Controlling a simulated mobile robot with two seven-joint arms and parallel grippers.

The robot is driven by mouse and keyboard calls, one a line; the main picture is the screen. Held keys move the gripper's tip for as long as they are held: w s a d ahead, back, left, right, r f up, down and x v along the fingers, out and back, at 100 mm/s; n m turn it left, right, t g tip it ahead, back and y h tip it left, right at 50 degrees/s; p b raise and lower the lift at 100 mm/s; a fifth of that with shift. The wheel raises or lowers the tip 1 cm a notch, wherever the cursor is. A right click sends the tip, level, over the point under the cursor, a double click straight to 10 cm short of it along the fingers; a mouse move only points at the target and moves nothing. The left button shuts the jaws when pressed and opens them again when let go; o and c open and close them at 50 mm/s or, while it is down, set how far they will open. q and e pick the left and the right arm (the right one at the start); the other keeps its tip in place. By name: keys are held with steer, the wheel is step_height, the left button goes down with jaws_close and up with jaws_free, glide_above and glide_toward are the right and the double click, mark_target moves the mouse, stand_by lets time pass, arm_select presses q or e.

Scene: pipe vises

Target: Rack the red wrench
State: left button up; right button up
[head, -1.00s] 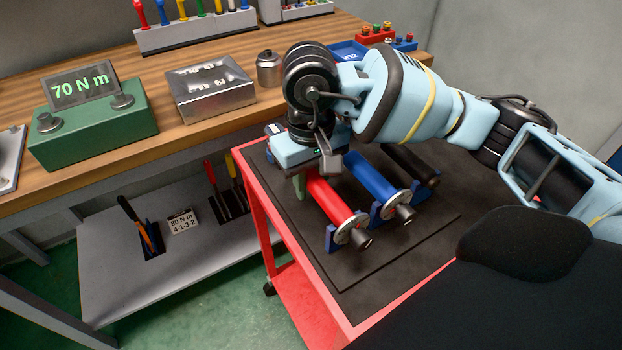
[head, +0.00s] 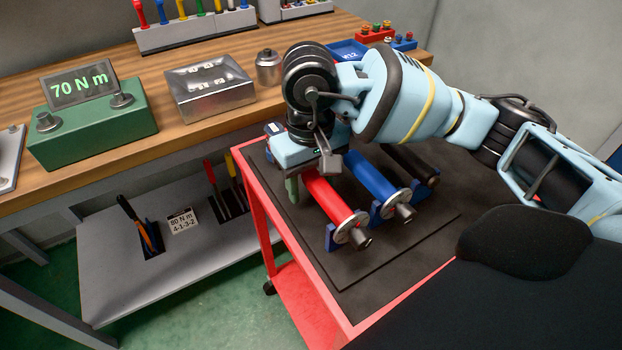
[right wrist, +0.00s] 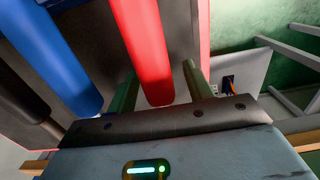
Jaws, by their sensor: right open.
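The red wrench (head: 330,198) lies on the red cart, its near end with a metal collar resting in a blue cradle (head: 333,236). My right gripper (head: 294,188) is over its far end, pointing down, with one green finger showing at the left of the red handle. In the right wrist view, the red handle (right wrist: 145,50) ends between the two spread green fingers of my right gripper (right wrist: 160,85), with a gap visible on either side. The gripper is open. Its body hides the wrench's far end in the head view. My left gripper is not in view.
A blue wrench (head: 373,178) and a black one (head: 413,165) lie parallel, close to the right. The red cart (head: 262,225) stands beside the wooden bench (head: 190,130). A lower grey shelf (head: 120,285) has slots holding red, yellow and orange-handled tools. The mat's front is clear.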

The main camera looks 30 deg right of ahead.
step_height(320, 180, up, 4)
steer(key=shift+w+f, duration=0.1)
steer(key=shift+w, duration=0.05)
step_height(320, 180, up, 3)
steer(key=shift+f, duration=0.2)
steer(key=shift+r, duration=0.7)
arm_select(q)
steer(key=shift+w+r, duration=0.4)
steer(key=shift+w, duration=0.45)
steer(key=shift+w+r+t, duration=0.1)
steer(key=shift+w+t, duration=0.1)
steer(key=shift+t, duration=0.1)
arm_select(e)
steer(key=shift+r, duration=0.1)
